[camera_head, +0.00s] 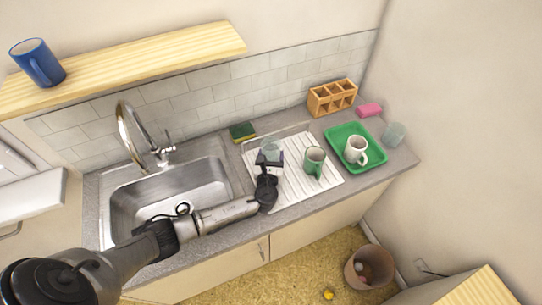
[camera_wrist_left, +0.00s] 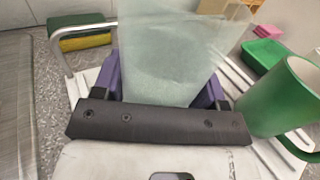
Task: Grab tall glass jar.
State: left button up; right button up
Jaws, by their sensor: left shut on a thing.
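A pale, see-through tall glass jar (camera_wrist_left: 180,50) stands between the two fingers of my left gripper (camera_wrist_left: 163,85) in the left wrist view. The gripper is shut on it, with a purple finger on each side. In the head view my left gripper (camera_head: 269,160) is over the white drying rack, and the top of the jar (camera_head: 270,145) shows just behind it. The jar looks upright; the gripper hides its lower part in the head view. I cannot tell whether its base touches the rack. My right gripper is not in view.
A green mug (camera_head: 314,162) stands on the white rack (camera_head: 322,184), right of the jar. A green tray (camera_head: 376,153) holds a white mug (camera_head: 356,150). A sponge (camera_head: 242,131) lies behind; the sink (camera_head: 205,180) is left.

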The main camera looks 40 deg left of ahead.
aim_at(272, 142)
pick_arm(q)
jog(key=c, duration=0.4)
jog(key=shift+c, duration=0.2)
jog(key=shift+r, duration=0.15)
jog(key=shift+r+p, duration=0.55)
jog(key=shift+r, duration=1.4)
jog(key=w+d+r, duration=0.1)
jog(key=d+r, duration=0.5)
jog(key=d, duration=0.5)
jog(key=shift+d+r+p, duration=0.15)
jog(key=shift+r+p, duration=0.2)
jog(key=shift+p, duration=0.1)
